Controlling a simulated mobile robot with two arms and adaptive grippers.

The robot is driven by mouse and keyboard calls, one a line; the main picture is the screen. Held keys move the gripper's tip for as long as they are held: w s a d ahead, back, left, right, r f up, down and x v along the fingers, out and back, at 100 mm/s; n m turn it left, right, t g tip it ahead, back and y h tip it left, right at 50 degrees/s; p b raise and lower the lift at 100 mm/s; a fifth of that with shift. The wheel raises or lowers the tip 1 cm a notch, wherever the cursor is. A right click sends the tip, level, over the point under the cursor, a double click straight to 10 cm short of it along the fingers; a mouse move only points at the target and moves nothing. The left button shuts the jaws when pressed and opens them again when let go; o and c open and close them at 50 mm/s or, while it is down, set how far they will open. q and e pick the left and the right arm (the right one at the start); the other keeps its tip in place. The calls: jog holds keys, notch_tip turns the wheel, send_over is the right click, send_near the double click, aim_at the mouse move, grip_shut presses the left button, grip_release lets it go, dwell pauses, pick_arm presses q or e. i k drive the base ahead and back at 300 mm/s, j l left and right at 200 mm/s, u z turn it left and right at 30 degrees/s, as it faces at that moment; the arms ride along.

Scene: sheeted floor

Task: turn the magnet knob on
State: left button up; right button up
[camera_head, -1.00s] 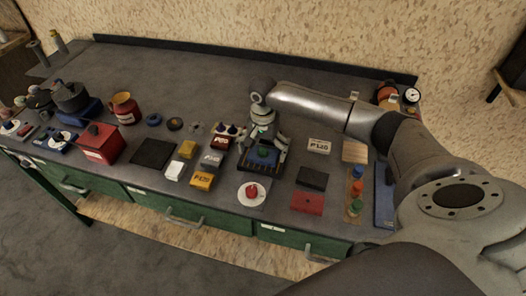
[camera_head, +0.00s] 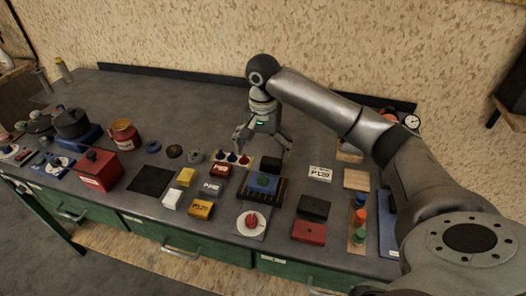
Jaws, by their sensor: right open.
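My right gripper (camera_head: 263,148) is open and empty, pointing down above the middle of the bench. Nearer the front edge, a red knob (camera_head: 251,220) stands on a round white dial on a pale plate. Another dial with a blue knob (camera_head: 57,162) sits at the far left. I cannot tell which knob is the magnet knob, as no label for it is readable. My left gripper is not in view.
The grey bench (camera_head: 180,100) is clear toward the back. Yellow, white and grey blocks lie left of the dial. A red block (camera_head: 309,232) and coloured knobs (camera_head: 358,217) are at right.

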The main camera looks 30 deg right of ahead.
aim_at(251, 221)
jog(key=z, duration=1)
jog(key=k, duration=0.05)
